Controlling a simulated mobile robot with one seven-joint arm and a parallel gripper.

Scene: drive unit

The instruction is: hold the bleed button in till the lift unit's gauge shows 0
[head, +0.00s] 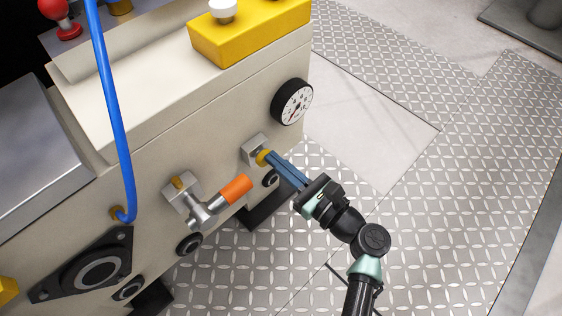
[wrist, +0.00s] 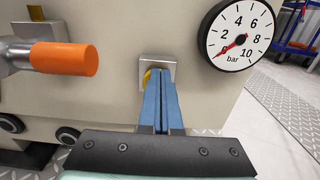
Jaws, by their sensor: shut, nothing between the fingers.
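The bleed button (head: 262,157) is yellow and sits on a small metal block (head: 252,147) on the cream lift unit's side. It also shows in the wrist view (wrist: 147,77), partly hidden behind my fingers. My gripper (head: 271,158) is shut and empty, its blue fingertips at the button and seemingly touching it; how far the button is in cannot be told. The gauge (head: 292,102) is round and white with a black rim. In the wrist view the gauge (wrist: 239,36) has its red needle pointing lower left, at or very near 0.
An orange-handled lever (head: 235,189) sticks out left of the button, close to my gripper. A blue hose (head: 108,100) runs down the unit further left. A yellow box (head: 250,30) with a white knob is on top. Tread-plate floor (head: 430,220) at the right is clear.

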